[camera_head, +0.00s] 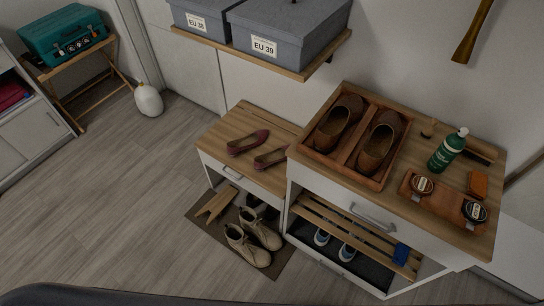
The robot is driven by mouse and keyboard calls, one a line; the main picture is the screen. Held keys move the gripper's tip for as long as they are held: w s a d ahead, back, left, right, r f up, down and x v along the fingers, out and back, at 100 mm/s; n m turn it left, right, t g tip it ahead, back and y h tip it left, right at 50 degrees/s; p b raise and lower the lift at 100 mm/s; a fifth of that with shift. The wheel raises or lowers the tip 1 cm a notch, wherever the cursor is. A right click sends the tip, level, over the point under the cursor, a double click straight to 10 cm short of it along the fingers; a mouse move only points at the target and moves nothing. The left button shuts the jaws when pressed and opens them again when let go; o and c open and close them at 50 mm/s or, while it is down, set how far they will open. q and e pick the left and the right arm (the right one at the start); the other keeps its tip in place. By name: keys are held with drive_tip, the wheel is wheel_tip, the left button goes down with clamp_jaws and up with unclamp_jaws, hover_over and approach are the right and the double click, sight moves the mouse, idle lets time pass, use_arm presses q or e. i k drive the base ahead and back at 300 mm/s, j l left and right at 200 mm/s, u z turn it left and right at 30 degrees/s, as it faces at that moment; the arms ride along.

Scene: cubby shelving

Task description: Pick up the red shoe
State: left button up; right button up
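A pair of dark red flat shoes lies on the lower wooden cabinet top near the middle of the view. The left red shoe (248,143) lies whole in sight, toward the cabinet's front. The right red shoe (271,157) lies close to it, its right end near the side of the taller cabinet. Neither of my grippers shows in the head view, and nothing is seen holding the shoes.
The taller cabinet (298,172) on the right bears a wooden tray (348,154) with brown shoes, a green bottle (447,150) and polish tins. A wall shelf (318,62) with grey boxes overhangs behind. Beige boots (247,245) stand on a floor mat.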

sight(277, 154)
drive_tip(key=z, duration=0.45)
drive_tip(key=i+j+z, duration=0.1)
drive_tip(key=j+z, duration=0.3)
drive_tip(key=j, duration=0.15)
drive_tip(key=j+z, duration=0.35)
drive_tip(key=j, duration=0.15)
drive_tip(key=j+z, duration=0.4)
drive_tip(key=j, duration=0.2)
